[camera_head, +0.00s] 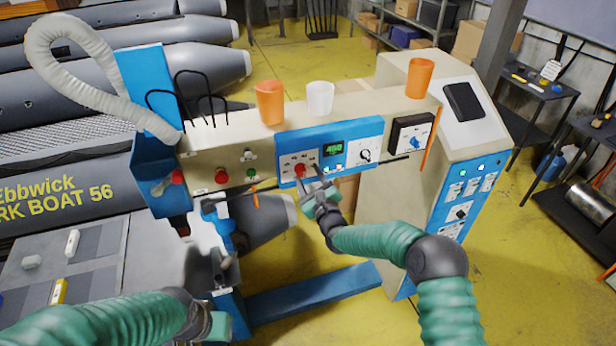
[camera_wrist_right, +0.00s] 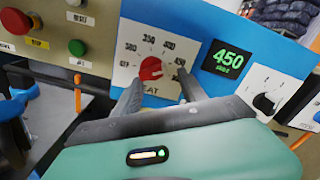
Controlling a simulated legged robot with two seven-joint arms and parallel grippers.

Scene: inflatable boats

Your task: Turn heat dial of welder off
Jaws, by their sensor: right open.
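The welder (camera_head: 355,100) is a beige and blue machine with a blue control panel. Its red heat dial (camera_head: 299,169) sits on a white plate marked with numbers and "HEAT"; the dial also shows in the right wrist view (camera_wrist_right: 151,69). The green display (camera_wrist_right: 228,60) beside it reads 450. My right gripper (camera_head: 307,186) is open in front of the dial. In the right wrist view its fingers (camera_wrist_right: 158,80) stand below and to either side of the dial; contact is unclear. My left gripper (camera_head: 214,322) is low at the bottom, its fingers not clear.
Red and green buttons (camera_head: 221,175) sit left of the panel. A black selector knob (camera_head: 365,155) is to its right. Orange cups (camera_head: 270,103) and a white cup (camera_head: 319,98) stand on top. A grey boat (camera_head: 60,190) is at left.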

